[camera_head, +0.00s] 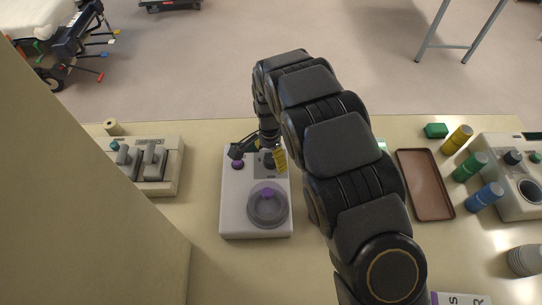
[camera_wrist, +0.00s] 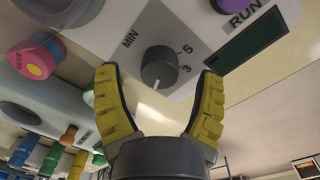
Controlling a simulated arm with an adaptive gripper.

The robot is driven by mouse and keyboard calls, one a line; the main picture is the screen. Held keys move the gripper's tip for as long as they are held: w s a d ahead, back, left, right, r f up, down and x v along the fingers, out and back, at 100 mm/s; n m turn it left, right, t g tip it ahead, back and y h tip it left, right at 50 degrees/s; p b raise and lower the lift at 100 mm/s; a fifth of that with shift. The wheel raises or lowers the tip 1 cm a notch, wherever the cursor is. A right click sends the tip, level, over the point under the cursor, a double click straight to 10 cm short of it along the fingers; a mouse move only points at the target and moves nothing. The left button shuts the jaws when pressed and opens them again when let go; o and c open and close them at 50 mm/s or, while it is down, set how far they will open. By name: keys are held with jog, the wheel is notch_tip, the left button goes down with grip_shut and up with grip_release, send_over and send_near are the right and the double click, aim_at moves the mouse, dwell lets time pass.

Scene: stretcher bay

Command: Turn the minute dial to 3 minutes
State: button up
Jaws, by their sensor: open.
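The minute dial (camera_wrist: 160,68) is a dark round knob on a grey panel, labelled MIN, with the numbers 5 and 3 to its right in the wrist view. Its white pointer line (camera_wrist: 156,84) points down in that view, away from both numbers. My gripper (camera_wrist: 161,105) is open, its yellow-padded fingers spread on either side just below the dial. I see no finger touching it. In the head view my gripper (camera_head: 264,152) is over the far end of the white device (camera_head: 236,208), and partly hides the panel.
A purple RUN button (camera_head: 237,164) and a round clear-lidded bowl (camera_head: 267,207) are on the same device. A grey device (camera_head: 160,183) stands left. A brown tray (camera_head: 425,185), coloured cylinders including a blue one (camera_head: 485,196), and another device (camera_head: 510,195) stand right.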

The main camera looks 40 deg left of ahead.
jog(key=shift+f, duration=0.5)
jog(key=c, duration=1.1)
